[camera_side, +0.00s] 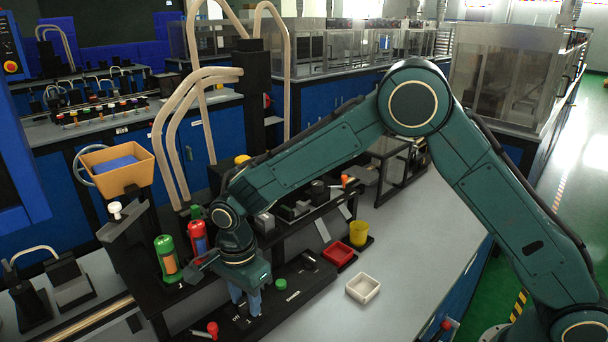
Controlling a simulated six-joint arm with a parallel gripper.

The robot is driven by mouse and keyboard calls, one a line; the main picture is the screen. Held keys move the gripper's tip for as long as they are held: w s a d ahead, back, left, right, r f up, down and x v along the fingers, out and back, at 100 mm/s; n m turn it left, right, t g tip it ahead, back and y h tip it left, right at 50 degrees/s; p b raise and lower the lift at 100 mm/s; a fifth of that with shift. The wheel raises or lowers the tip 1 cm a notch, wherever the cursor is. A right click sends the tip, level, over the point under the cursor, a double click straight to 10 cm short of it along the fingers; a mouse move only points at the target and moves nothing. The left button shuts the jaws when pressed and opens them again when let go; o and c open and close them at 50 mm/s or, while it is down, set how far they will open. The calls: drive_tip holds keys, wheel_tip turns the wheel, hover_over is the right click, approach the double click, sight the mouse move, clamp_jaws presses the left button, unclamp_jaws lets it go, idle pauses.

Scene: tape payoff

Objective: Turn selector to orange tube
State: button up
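My gripper (245,298) points down over the black panel at the front of the bench, left of the green round knob (281,284). Its blue fingers are small and dark here, and I cannot tell whether they are open or shut on something. No selector can be made out clearly; one may be hidden under the gripper. A green bottle-shaped tube (165,258) with an orange lower part stands upright left of my gripper. Which one is the orange tube is unclear.
A red-handled part (212,330) lies at the panel's front left. A white tray (362,288), a red tray (338,254) and a yellow cup (358,233) sit on the grey bench to the right. An orange bin (117,167) is at the left.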

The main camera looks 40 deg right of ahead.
drive_tip(key=c, duration=0.5)
drive_tip(key=shift+c, duration=0.2)
